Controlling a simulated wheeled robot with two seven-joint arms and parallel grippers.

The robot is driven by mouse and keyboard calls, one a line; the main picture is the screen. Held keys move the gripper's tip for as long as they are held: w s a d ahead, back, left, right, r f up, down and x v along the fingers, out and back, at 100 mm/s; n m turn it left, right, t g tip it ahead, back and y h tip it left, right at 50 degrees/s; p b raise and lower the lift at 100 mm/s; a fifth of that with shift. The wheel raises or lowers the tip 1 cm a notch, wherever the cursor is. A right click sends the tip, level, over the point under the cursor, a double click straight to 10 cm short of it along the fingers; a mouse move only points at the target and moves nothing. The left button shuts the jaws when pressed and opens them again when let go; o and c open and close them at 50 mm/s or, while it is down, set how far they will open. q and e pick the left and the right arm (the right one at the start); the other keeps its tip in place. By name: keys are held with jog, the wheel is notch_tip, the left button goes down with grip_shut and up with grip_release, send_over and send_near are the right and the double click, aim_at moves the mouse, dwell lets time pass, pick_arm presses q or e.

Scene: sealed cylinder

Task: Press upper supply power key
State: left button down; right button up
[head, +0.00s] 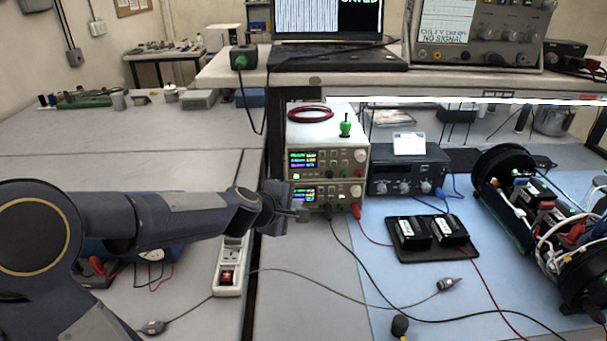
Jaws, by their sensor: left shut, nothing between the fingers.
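Two power supplies are stacked under the shelf on the right bench. The upper supply (335,163) has a lit coloured display at its left, and a small green-lit spot (296,177) shows at its lower left, probably the power key. The lower supply (338,191) also has a lit display and has leads plugged into its front. My left gripper (301,212) comes in from the left and is shut and empty. Its tips appear at the lower supply's lower left front, below the upper supply's key. I cannot tell whether they touch. My right gripper is not in view.
A green object (346,126) and a red cable coil (310,113) sit on the upper supply. A dark instrument (408,170) stands to its right. Black and red leads run across the blue mat (375,270). A power strip (230,268) lies below my left arm.

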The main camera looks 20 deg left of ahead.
aim_at(296, 176)
pick_arm(q)
jog(key=w+a+p, duration=0.2)
jog(key=w+a, duration=0.2)
jog(key=w, duration=0.4)
dwell(0.4)
jog(key=shift+w, duration=0.1)
dwell(1.9)
jog(key=shift+w+a, duration=0.1)
jog(key=shift+w, duration=0.15)
jog(key=shift+w+a, duration=0.15)
jog(key=shift+w, duration=0.15)
dwell(0.8)
jog(key=shift+s, duration=0.1)
jog(key=shift+s+d, duration=0.3)
jog(key=shift+s, duration=0.3)
